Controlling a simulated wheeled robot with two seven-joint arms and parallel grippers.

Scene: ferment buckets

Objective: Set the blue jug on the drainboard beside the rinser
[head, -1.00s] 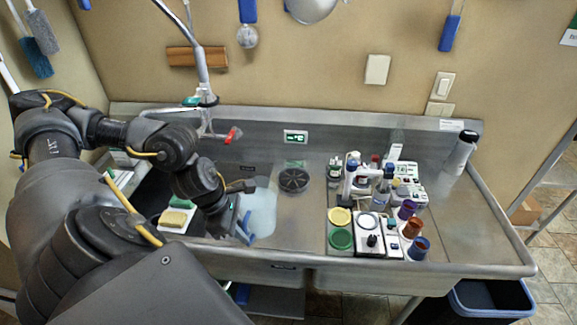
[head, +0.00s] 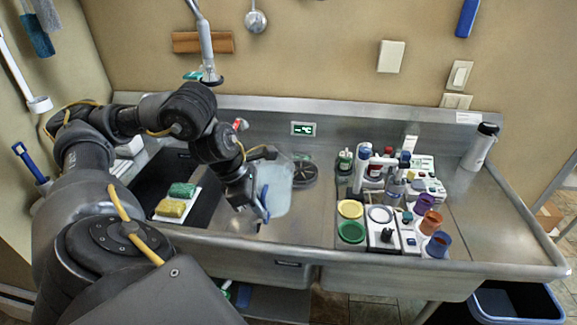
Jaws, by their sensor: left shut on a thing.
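The translucent pale blue jug (head: 276,188) is in the middle of the head view, over the steel drainboard (head: 312,222). My left gripper (head: 260,208) is shut on its blue handle, at the jug's near left side. The jug looks roughly upright; I cannot tell whether its base touches the steel. The round dark rinser (head: 305,173) is just right of the jug, whose upper right edge comes close to it in the picture. My right gripper is out of view.
A dark basin (head: 160,178) lies left, with green (head: 182,190) and yellow (head: 171,208) sponges. A faucet (head: 206,60) stands behind. Bottles, coloured lids and small devices (head: 384,228) crowd the right. A white bottle (head: 480,147) stands far right. Steel before the rinser is bare.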

